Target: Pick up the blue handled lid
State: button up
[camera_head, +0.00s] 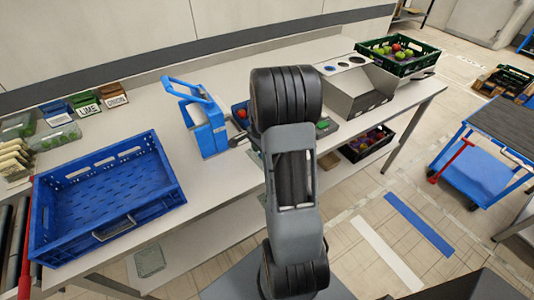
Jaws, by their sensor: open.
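A blue piece with a raised loop handle (207,112) stands on the white worktop, left of my arm. It has a pale side panel, and I cannot tell for sure whether it is the handled lid or a small device. No other clear handled lid shows. My arm rises through the middle of the view and covers part of the worktop.
An empty blue crate (122,220) sits at the worktop's left. A grey machine (355,90) and a green crate of fruit (408,68) stand to the right. Bare worktop lies between the blue crate and the handled piece.

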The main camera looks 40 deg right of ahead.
jog(key=shift+f, duration=0.45)
jog(key=shift+c, duration=0.5)
grip_shut()
